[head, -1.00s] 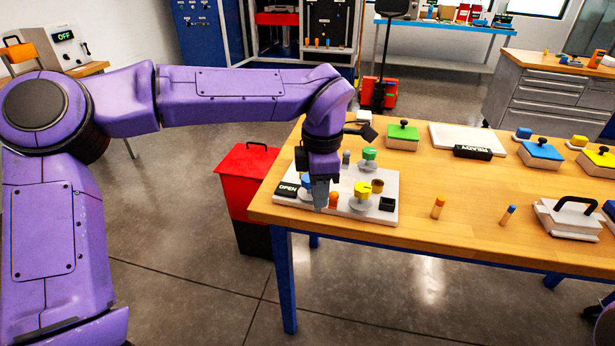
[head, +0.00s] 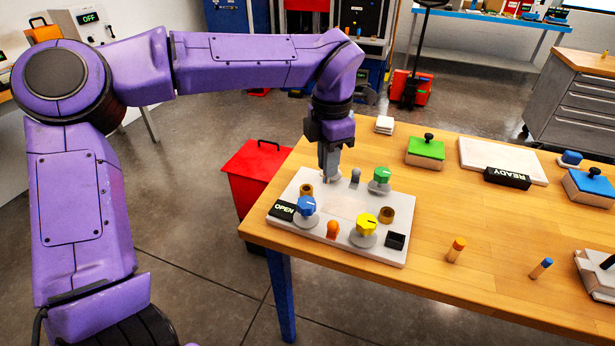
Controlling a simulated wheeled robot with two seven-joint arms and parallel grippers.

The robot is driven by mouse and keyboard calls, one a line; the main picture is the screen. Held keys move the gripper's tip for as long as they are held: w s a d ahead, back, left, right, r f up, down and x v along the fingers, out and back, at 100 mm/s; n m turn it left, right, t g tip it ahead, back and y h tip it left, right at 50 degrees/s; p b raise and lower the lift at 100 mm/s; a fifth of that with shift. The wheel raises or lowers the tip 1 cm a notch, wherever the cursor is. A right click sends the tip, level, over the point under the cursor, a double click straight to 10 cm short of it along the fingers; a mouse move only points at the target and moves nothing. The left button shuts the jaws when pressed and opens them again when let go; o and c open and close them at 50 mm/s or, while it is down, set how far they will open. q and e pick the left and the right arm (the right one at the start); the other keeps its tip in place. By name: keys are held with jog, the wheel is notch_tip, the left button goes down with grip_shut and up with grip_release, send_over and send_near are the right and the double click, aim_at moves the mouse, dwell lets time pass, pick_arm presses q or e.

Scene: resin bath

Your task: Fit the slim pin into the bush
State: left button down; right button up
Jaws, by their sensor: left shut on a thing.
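A slim pin with a blue top (head: 541,268) stands on the table at the right. A thicker-looking pin with an orange top (head: 455,250) stands to its left. A white panel (head: 328,207) carries two brass bushes, one at the back left (head: 306,190) and one at the right (head: 387,214). Which bush the task means, I cannot tell. My left gripper (head: 331,178) points down at the panel's back part, between the left bush and a grey peg (head: 355,176). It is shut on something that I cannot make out. My right gripper is out of view.
The panel also carries a blue knob (head: 306,206), a green knob (head: 381,175), a yellow knob (head: 367,224), an orange lever (head: 333,229), a black socket (head: 396,240) and an OPEN sign (head: 284,209). A green block (head: 427,149) and a READY sign (head: 507,178) stand behind.

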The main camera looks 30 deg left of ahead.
pick_arm(q)
jog(key=w+a+f, duration=0.1)
jog(key=a+f, duration=0.1)
jog(key=w+a+f+p, duration=0.1)
jog(key=a+f, duration=0.1)
jog(key=w+a+f, duration=0.1)
jog(key=a+f, duration=0.1)
jog(key=shift+a+f, duration=0.3)
jog(key=shift+f, duration=0.05)
jog(key=f, duration=0.3)
jog(key=shift+s+a+f, duration=0.1)
jog(key=shift+a+f, duration=0.2)
jog(key=shift+w+f, duration=0.25)
jog(key=c, duration=1.1)
grip_release()
jog(key=shift+s+r, duration=0.15)
jog(key=shift+r, duration=0.1)
notch_tip(320, 180, up, 12)
jog(key=shift+f, duration=0.1)
